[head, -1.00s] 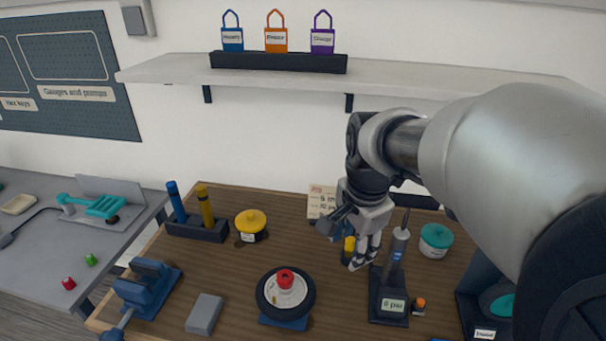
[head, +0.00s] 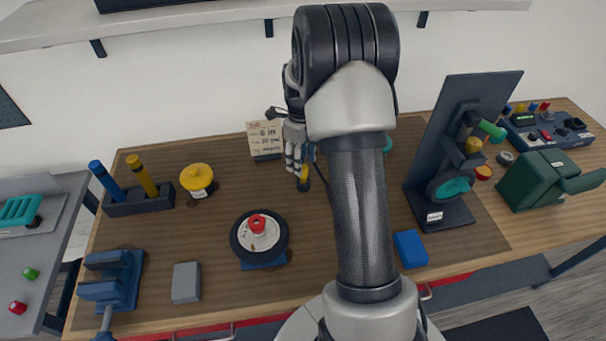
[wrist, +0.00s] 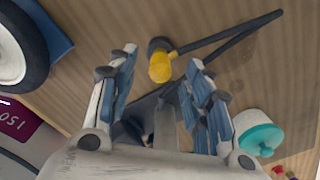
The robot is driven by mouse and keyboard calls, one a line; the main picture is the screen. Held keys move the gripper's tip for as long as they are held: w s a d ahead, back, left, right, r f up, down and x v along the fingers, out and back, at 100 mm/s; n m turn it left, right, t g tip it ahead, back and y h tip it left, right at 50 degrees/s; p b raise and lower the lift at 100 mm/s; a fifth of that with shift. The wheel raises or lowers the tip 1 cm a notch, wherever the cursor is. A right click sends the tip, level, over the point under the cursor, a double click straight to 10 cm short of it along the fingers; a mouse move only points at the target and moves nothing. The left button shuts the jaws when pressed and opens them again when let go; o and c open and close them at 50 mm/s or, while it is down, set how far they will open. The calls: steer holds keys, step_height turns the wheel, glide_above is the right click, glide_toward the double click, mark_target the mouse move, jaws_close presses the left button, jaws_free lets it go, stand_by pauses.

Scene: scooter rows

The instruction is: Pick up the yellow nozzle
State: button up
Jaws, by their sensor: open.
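The yellow nozzle (head: 305,173) stands on the brown wooden bench, with a dark lower part below its yellow top. My gripper (head: 297,167) is open right beside it in the head view. In the wrist view the nozzle (wrist: 160,68) shows in the gap between the two blue-padded fingertips of my gripper (wrist: 162,56), nearer the left-right middle. I see no finger clearly closed on it. How far the tips are above the bench is hard to tell.
A tyred wheel (head: 259,237) on a blue stand is front left of the nozzle. A yellow-lidded jar (head: 197,179) stands further left. A teal-lidded tub (wrist: 258,138) is right in the wrist view. A card (head: 266,138) stands behind. My arm hides part of the bench.

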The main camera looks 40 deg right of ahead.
steer(key=f, duration=0.2)
steer(key=f+b, duration=0.1)
steer(key=f, duration=0.1)
steer(key=f+b, duration=0.1)
steer(key=f, duration=0.1)
steer(key=shift+s+d, duration=0.2)
steer(key=shift+s, duration=0.05)
steer(key=shift+r, duration=0.1)
steer(key=shift+c, duration=0.5)
jaws_close()
